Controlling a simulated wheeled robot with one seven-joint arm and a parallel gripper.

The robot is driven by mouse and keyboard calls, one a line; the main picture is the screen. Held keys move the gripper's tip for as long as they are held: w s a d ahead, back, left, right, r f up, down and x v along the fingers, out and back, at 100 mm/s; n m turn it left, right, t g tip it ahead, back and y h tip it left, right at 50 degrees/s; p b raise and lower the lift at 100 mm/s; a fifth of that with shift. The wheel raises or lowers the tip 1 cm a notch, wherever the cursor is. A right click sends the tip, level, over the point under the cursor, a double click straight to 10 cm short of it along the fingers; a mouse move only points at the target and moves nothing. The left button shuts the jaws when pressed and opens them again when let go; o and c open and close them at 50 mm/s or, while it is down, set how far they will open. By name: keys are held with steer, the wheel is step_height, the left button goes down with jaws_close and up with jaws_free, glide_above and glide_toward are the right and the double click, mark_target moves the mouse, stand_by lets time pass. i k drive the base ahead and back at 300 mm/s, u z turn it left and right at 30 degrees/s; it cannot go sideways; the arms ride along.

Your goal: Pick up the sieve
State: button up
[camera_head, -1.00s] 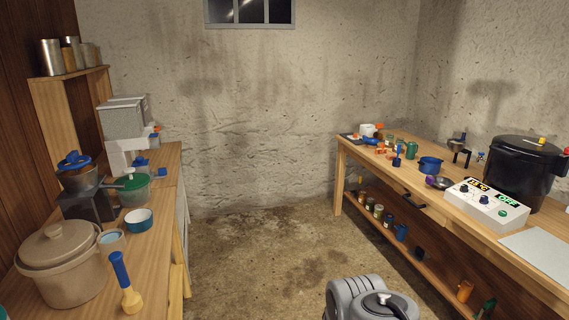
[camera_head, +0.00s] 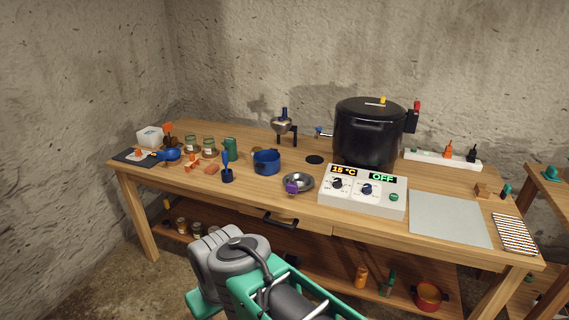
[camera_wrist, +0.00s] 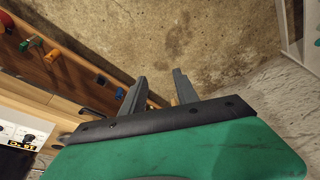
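A round, shallow metal bowl shape with a purple grip (camera_head: 298,182), which looks like the sieve, lies on the wooden workbench (camera_head: 255,205), just left of the white control box. I cannot make out its mesh. My gripper (camera_wrist: 158,88) shows in the wrist view with its two dark fingers spread apart and nothing between them. It points toward the floor, away from the bench top. In the head view my arm is at the bottom, in front of the bench, and the fingers are not visible. The sieve is not seen in the wrist view.
A white control box (camera_head: 362,190) and a black pot (camera_head: 368,132) stand right of the sieve. A blue pot (camera_head: 266,161) and a dark blue cup (camera_head: 227,174) stand to its left. A drawer handle (camera_head: 281,221) juts from the bench front. A lower shelf holds a red pot (camera_head: 429,296).

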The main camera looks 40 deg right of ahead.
mark_target(298, 182)
steer(key=z, duration=0.45)
steer(key=i, duration=1.65)
steer(key=z, duration=0.4)
